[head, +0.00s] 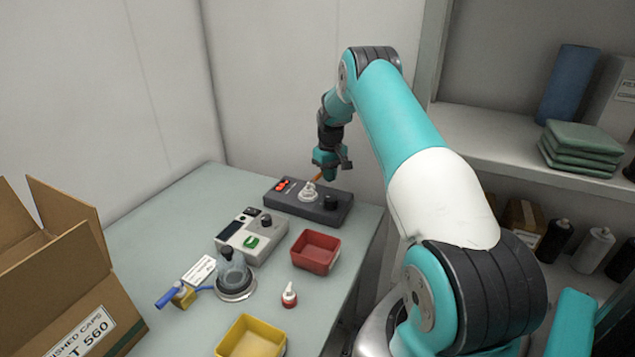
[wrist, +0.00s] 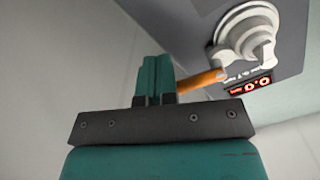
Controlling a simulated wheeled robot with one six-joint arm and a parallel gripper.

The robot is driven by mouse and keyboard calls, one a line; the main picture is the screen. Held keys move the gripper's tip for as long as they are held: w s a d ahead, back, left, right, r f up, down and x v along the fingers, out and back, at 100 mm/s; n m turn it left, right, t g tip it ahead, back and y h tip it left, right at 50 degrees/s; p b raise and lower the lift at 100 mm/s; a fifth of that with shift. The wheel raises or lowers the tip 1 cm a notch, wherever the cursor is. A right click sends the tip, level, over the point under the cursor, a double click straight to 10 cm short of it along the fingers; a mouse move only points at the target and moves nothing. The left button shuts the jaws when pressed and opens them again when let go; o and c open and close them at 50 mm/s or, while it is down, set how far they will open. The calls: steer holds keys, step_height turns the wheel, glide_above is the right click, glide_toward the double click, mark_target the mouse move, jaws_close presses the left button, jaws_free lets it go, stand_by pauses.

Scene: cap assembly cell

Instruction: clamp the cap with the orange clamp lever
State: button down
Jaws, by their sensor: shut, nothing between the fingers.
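The orange clamp lever (wrist: 203,82) sticks out from the light grey clamp and cap fitting (wrist: 247,40) on the dark station (wrist: 290,35). In the head view, the lever (head: 317,177) shows as a small orange bar above the white fitting (head: 308,193) on the dark station (head: 340,210). My gripper (wrist: 155,75) is shut and empty. Its teal fingers lie beside the lever's free end, which reaches close to the right finger; I cannot tell whether they touch. In the head view, my gripper (head: 323,165) is just above the station. The cap cannot be clearly told from the clamp.
A grey tester (head: 252,235), red bin (head: 316,252), yellow bin (head: 252,338), small red-tipped bottle (head: 289,295) and glass dome device (head: 234,275) stand nearer on the table. A cardboard box (head: 70,280) is at left. Walls stand close behind the station.

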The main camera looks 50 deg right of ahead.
steer(key=shift+w+d, duration=0.1)
steer(key=shift+w, duration=0.2)
steer(key=shift+s, duration=0.35)
step_height(320, 180, up, 8)
steer(key=p, duration=0.4)
steer(key=shift+p, duration=0.4)
